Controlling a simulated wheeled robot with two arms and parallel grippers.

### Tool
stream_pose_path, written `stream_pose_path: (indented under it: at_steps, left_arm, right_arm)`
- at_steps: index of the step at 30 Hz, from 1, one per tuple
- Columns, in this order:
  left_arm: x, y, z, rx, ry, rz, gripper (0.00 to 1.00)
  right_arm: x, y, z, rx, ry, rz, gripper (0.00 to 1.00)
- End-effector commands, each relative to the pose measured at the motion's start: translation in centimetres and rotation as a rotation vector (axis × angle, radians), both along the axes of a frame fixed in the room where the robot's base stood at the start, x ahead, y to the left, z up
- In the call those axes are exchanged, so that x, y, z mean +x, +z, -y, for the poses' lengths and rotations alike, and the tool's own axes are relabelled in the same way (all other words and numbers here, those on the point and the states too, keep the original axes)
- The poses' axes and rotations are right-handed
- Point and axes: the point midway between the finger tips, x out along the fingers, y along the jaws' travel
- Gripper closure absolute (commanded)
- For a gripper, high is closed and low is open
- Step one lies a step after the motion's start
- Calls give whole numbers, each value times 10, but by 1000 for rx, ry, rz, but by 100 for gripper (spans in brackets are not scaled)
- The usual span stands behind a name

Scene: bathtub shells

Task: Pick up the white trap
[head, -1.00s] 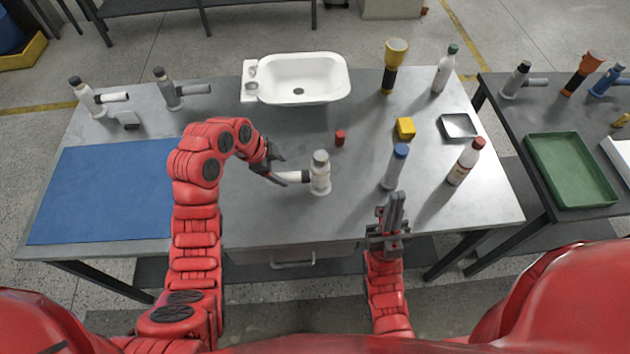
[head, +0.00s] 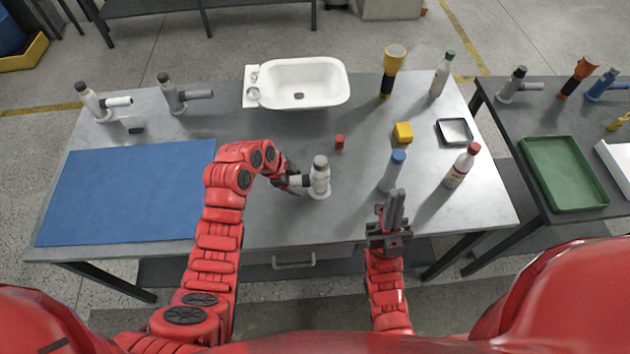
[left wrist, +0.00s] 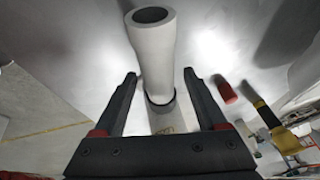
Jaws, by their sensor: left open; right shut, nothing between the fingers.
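The white trap (head: 320,180) with a grey cap stands upright on the grey workbench (head: 300,220), its side pipe pointing left. My left gripper (head: 291,183) is open at the side pipe. In the left wrist view, part of the white trap (left wrist: 153,50) shows between the open fingers of my left gripper (left wrist: 160,74), with gaps on both sides. In the head view, the fingers partly hide the side pipe. My right gripper (head: 394,212) is shut and empty near the bench's front edge, pointing away from me.
A white bathtub shell (head: 300,84) sits at the back. A blue mat (head: 125,195) covers the left side, clear of objects.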

Motion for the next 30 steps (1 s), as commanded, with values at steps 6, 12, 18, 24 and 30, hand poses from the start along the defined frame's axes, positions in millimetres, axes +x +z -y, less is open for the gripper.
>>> stream_pose_path:
  at_steps: [6,12,18,24,30]
  left_arm:
    - [0,-1,0,0,0,0,26]
    - [0,-2,0,0,0,0,26]
    - [0,-3,0,0,0,1,26]
    - [0,-4,0,0,0,1,26]
    - [0,-5,0,0,0,1,26]
  right_arm:
    - [0,-2,0,0,0,0,100]
    - [0,-5,0,0,0,0,100]
    - [0,-8,0,0,0,0,100]
    - [0,-11,0,0,0,0,100]
    - [0,-14,0,0,0,0,100]
